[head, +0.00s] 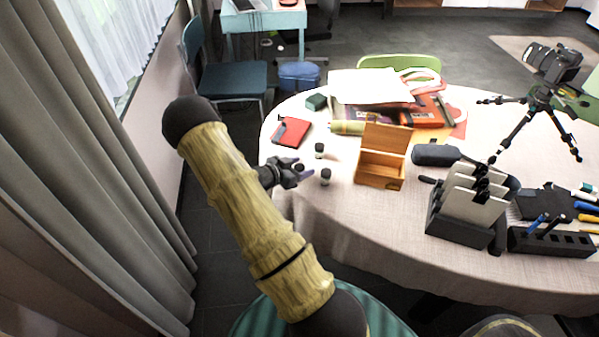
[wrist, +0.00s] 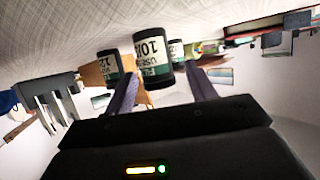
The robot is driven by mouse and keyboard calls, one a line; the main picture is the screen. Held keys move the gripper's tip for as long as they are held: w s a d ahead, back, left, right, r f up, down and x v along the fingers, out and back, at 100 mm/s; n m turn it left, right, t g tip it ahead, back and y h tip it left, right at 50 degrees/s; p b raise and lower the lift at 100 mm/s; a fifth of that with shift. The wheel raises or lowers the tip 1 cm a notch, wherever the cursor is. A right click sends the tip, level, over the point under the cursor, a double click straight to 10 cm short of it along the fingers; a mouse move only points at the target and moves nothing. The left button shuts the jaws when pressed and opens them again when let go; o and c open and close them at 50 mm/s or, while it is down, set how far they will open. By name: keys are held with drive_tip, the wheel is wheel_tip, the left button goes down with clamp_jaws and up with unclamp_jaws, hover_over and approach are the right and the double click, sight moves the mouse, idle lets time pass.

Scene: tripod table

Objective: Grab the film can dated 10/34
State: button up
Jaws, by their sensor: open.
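Three small dark film cans with white and green labels stand on the round table near its left edge. The one in front of my gripper shows "10/" on its label in the wrist view (wrist: 152,62); the rest of the date cannot be read. In the head view it appears to be the can by the fingertips (head: 299,166). A second can (head: 325,177) shows "12" in the wrist view (wrist: 107,70). The third can (head: 319,150) is partly hidden behind the middle one in the wrist view (wrist: 177,50). My gripper (head: 297,172) is open, its fingers either side of the "10/" can.
An open wooden box (head: 380,168) stands right of the cans. A red notebook (head: 291,132) lies behind them. Papers and folders (head: 372,87), a black case (head: 436,155), a slotted black holder (head: 460,228) and a camera tripod (head: 540,105) take up the rest.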

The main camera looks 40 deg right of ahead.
sight(299, 167)
idle(0.4)
drive_tip(key=c, duration=1)
wheel_tip(299, 167, up, 10)
idle(0.4)
